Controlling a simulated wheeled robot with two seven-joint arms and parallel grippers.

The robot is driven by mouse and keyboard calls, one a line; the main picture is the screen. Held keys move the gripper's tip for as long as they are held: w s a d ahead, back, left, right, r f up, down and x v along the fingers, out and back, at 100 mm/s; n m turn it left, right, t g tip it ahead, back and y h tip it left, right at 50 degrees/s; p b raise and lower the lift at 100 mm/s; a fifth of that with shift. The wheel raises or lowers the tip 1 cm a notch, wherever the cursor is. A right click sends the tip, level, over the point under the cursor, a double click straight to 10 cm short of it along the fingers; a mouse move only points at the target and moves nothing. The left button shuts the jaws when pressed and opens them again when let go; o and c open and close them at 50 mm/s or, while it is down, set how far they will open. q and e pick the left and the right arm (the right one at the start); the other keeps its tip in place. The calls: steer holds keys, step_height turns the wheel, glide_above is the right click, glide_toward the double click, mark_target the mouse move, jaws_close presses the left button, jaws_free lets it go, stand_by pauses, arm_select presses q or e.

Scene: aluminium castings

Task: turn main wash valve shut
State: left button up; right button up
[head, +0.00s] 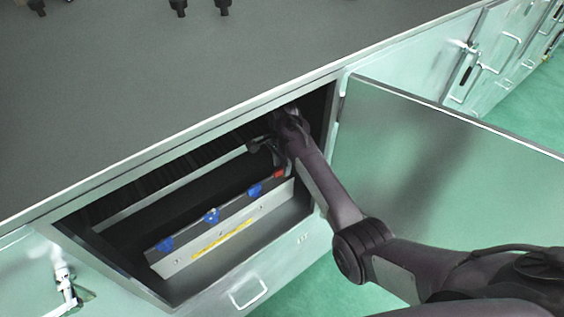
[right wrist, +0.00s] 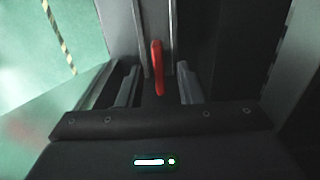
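A red valve handle (head: 279,174) sits at the right end of a grey valve panel (head: 222,222) inside the open cabinet. No label can be read on it to confirm it as the main wash valve. My right gripper (head: 271,153) is inside the cabinet, just above and behind the red handle. In the right wrist view the red handle (right wrist: 157,68) stands upright between the two fingers of my right gripper (right wrist: 158,75). The fingers are apart, with a gap on each side of the handle. My left gripper is not in view.
Several blue valve handles (head: 211,215) line the panel left of the red one. A yellow strip (head: 222,239) runs along its front. The cabinet door (head: 430,150) stands open to the right of my arm. The grey worktop (head: 210,90) lies above the opening.

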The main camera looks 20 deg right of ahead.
steer(key=shift+f, duration=0.35)
jaws_close()
